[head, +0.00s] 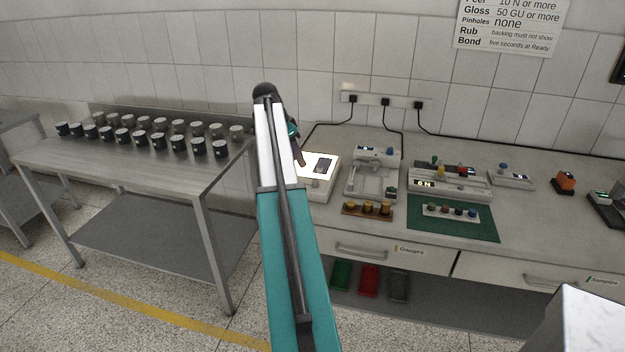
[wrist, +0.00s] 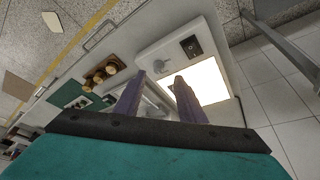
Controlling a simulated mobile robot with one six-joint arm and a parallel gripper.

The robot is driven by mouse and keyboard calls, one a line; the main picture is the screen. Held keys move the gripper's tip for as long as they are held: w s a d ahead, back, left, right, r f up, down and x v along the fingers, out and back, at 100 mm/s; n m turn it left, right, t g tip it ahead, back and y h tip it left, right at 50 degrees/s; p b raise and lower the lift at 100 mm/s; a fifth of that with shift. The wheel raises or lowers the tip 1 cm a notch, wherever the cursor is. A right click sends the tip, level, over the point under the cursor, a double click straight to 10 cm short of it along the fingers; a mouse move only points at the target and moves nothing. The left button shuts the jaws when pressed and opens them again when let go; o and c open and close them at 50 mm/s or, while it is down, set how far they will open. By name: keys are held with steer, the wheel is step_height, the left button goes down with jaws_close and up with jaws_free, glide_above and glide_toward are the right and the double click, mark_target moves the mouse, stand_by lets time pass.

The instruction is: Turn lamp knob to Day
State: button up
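The lamp is a white box with a brightly lit panel (wrist: 212,80) in the wrist view. In the head view the lamp box (head: 317,192) stands at the left end of the bench, partly hidden behind my arm. A small grey round part, which looks like the knob (wrist: 160,66), is on the box's front edge in the wrist view. My gripper (wrist: 159,76) is open, its two purple-grey fingers apart with this part showing between their tips. I cannot tell whether they touch it. The knob's setting and labels cannot be read. In the head view the gripper is mostly hidden by my arm.
A dark rectangular piece (wrist: 191,46) lies on the lamp box. A wooden rack with brown-topped pieces (head: 367,210), a gauge device (head: 372,178) and a green mat (head: 480,228) are to the right. A steel table (head: 60,155) with several dark jars stands left.

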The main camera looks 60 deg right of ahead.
mark_target(315, 180)
steer(key=shift+s+d+r+m, duration=0.2)
steer(key=shift+s+d+r, duration=0.15)
steer(key=shift+r, duration=0.2)
steer(key=shift+s+d+r+m, duration=0.2)
steer(key=shift+d+r, duration=0.15)
steer(key=shift+r, duration=0.15)
steer(key=shift+f, duration=0.2)
steer(key=shift+p+x, duration=1.75)
steer(key=shift+x, duration=5)
steer(key=shift+d, duration=0.1)
